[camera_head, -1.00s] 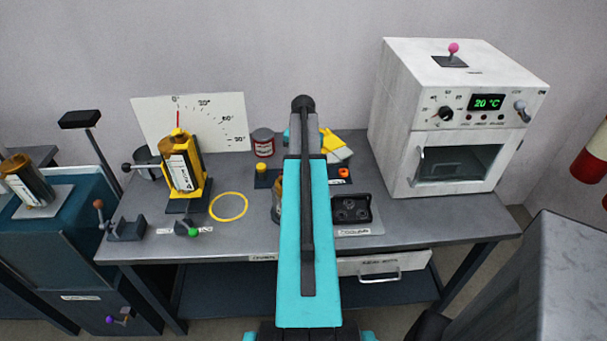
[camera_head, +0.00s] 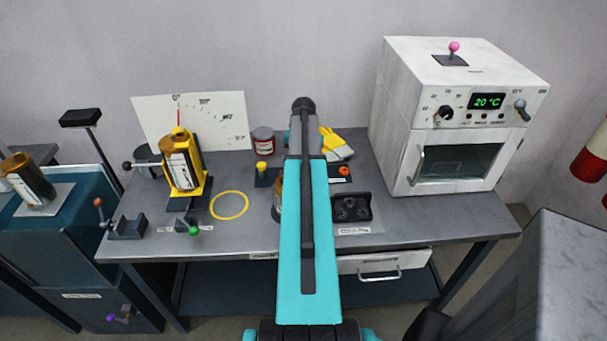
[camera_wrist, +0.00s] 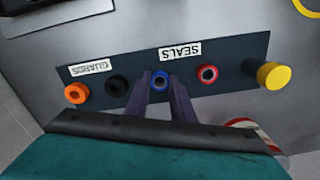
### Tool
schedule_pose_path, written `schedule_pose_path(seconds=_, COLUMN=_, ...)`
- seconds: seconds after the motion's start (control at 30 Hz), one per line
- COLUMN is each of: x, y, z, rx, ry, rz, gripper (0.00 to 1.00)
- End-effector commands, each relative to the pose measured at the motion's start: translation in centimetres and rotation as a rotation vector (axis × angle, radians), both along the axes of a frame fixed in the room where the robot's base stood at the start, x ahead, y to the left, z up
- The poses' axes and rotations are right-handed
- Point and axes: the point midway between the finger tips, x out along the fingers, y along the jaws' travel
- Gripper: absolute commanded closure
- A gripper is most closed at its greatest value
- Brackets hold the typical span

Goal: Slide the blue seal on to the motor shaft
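The blue seal (camera_wrist: 161,81) is a small ring on the dark strip under the SEALS label in the wrist view. My gripper (camera_wrist: 161,80) has its two dark fingers apart, one on each side of the blue seal in the picture. I cannot tell whether they touch it. In the head view my turquoise arm hides the seal and my gripper. I cannot make out the motor shaft for certain. An amber cylinder with a label (camera_head: 182,168) stands in a yellow holder on the left of the bench, and another amber part (camera_head: 277,196) is mostly hidden behind my arm.
On the strip, a red seal (camera_wrist: 208,74) and yellow knob (camera_wrist: 273,76) lie right; black (camera_wrist: 117,87) and orange (camera_wrist: 76,93) guards lie left. A white oven (camera_head: 455,120) stands right. A yellow ring (camera_head: 229,205) marks clear bench near the left holder.

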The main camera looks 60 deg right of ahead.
Motion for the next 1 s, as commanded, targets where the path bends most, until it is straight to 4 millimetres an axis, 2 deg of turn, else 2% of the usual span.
schedule_pose_path(seconds=0.37, x=0.0, y=0.0, z=0.1, rx=0.000, ry=0.000, rz=-0.001, gripper=1.00)
schedule_pose_path(seconds=0.57, x=0.0, y=-0.1, z=1.0, rx=-0.001, ry=0.000, rz=-0.001, gripper=1.00)
schedule_pose_path(seconds=0.77, x=0.0, y=-0.1, z=3.0, rx=-0.002, ry=-0.001, rz=-0.001, gripper=1.00)
schedule_pose_path(seconds=1.0, x=0.0, y=-0.1, z=6.2, rx=-0.002, ry=-0.001, rz=-0.001, gripper=1.00)
